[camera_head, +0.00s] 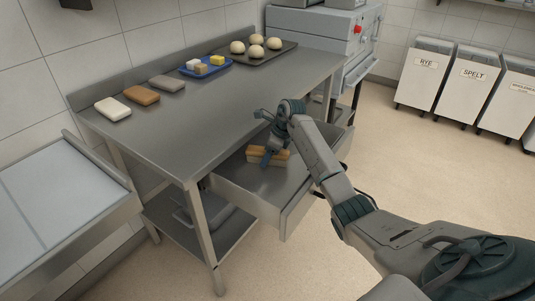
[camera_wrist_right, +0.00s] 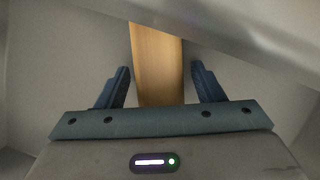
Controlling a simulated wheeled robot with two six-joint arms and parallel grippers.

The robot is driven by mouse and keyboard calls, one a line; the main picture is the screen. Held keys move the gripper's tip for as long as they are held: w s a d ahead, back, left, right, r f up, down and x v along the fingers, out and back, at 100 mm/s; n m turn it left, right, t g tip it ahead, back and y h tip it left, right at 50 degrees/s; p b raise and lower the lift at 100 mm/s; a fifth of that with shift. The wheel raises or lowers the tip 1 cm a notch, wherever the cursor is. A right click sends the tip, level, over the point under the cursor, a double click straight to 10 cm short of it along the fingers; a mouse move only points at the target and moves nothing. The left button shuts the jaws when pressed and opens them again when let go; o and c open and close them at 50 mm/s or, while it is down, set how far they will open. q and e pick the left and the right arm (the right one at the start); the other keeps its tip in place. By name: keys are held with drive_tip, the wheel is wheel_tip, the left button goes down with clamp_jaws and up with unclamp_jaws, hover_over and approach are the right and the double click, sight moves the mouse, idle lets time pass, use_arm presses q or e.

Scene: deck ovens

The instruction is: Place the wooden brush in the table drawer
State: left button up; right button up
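The wooden brush (camera_head: 285,154) has a tan wooden back and pale bristles. It lies inside the pulled-out table drawer (camera_head: 245,193), bristles down as far as I can tell. My right gripper (camera_head: 270,152) is down in the drawer at the brush. In the right wrist view the brush's wooden back (camera_wrist_right: 157,60) lies between the two fingers of the right gripper (camera_wrist_right: 163,85), with a gap on each side, so the gripper is open. The drawer's metal wall (camera_wrist_right: 235,30) crosses the top of that view. My left gripper is not in view.
The steel table (camera_head: 205,125) bears three blocks (camera_head: 142,96) in white, brown and grey, a blue tray (camera_head: 222,72) with small pieces, and a dark tray (camera_head: 236,57) with dough balls. A shelf lies below. Labelled bins (camera_head: 425,75) stand at right; floor between is clear.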

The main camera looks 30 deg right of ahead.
drive_tip(key=shift+r, duration=0.2)
drive_tip(key=v, duration=0.2)
drive_tip(key=shift+s+d+r, duration=0.1)
drive_tip(key=shift+d+r, duration=0.1)
drive_tip(key=shift+r, duration=0.2)
drive_tip(key=v, duration=0.8)
drive_tip(key=shift+b, duration=0.35)
drive_tip(key=shift+s+r, duration=0.15)
drive_tip(key=shift+r, duration=0.25)
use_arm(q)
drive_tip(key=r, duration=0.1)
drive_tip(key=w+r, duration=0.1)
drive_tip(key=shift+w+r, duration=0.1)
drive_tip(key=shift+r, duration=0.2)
use_arm(e)
drive_tip(key=shift+d, duration=0.1)
